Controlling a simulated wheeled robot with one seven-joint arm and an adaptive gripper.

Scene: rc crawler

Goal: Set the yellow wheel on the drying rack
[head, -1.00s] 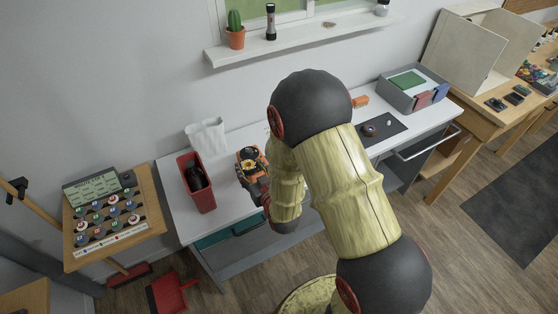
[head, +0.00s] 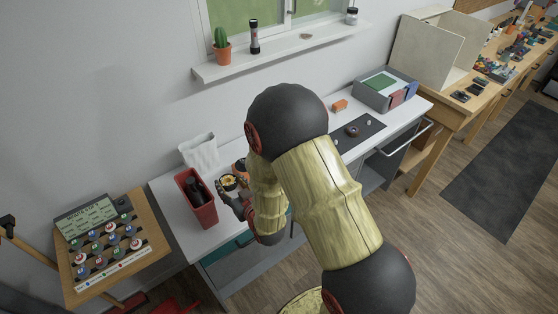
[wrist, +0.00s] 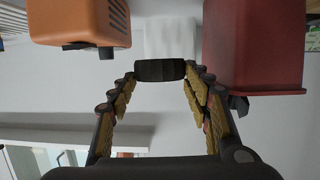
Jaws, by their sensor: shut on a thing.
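My gripper (wrist: 160,85) is shut on the yellow wheel, whose black tyre (wrist: 160,70) shows edge-on between the fingertips in the wrist view. In the head view the wheel's yellow hub (head: 229,182) faces up, beside the red bin and in front of an orange box. My arm hides much of the gripper there. A pale upright stand (head: 198,150) is at the back of the white worktop by the wall; I cannot tell whether it is the drying rack. It appears blurred beyond the tyre in the wrist view (wrist: 168,35).
A red bin (head: 185,180) with dark contents stands left of the wheel. The orange box (wrist: 80,22) is on the other side. A dark mat (head: 362,135) and grey tray (head: 372,98) lie further right. A board with several round pieces (head: 148,262) is at the left.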

